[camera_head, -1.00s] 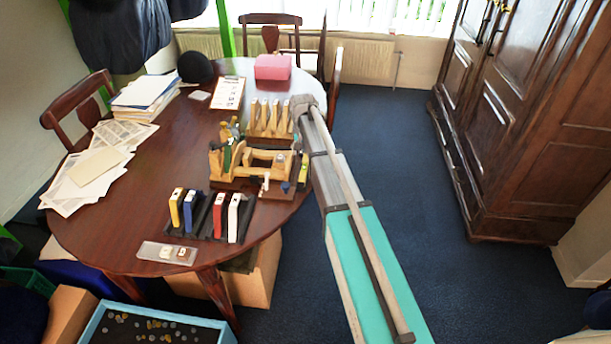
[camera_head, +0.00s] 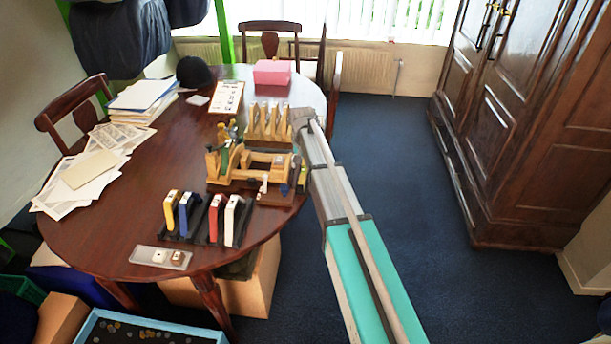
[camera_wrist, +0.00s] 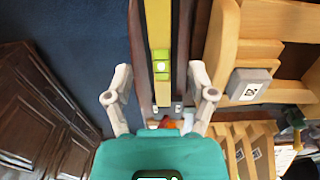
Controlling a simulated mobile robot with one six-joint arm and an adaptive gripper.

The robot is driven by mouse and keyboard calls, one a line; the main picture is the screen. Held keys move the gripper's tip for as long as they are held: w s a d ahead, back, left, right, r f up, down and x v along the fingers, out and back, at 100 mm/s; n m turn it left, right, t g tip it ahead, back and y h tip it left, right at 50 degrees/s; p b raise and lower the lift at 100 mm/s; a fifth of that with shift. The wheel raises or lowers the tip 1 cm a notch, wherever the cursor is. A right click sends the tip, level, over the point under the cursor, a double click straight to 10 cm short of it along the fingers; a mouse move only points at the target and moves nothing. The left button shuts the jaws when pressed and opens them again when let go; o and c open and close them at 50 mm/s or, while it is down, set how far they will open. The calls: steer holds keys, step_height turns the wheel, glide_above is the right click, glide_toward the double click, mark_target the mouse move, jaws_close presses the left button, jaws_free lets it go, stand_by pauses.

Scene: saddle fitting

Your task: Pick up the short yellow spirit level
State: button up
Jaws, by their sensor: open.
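The short yellow spirit level (camera_wrist: 158,28) shows in the wrist view as a yellow strip with a bright green vial. It lies along a dark brown wooden piece. My gripper (camera_wrist: 160,70) is open, with one finger to each side of the level. The level shows between the fingers, with gaps on both sides; I cannot tell how far below the fingertips it is. In the head view a small yellow patch (camera_head: 303,174) beside the wooden fixture may be the level, partly hidden by my arm.
A wooden fixture (camera_head: 262,160) stands close beside my gripper, with a rack of upright wooden pieces (camera_head: 267,118) behind it. A black rack (camera_head: 205,232) holds coloured blocks at the table's front. Papers (camera_head: 85,185) lie on the table's left. Blue floor is open on the right.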

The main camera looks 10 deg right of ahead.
mark_target(303, 173)
steer(key=shift+f, duration=0.15)
steer(key=shift+w+f+b, duration=0.1)
steer(key=shift+f+b, duration=2.4)
steer(key=shift+b, duration=0.1)
jaws_close()
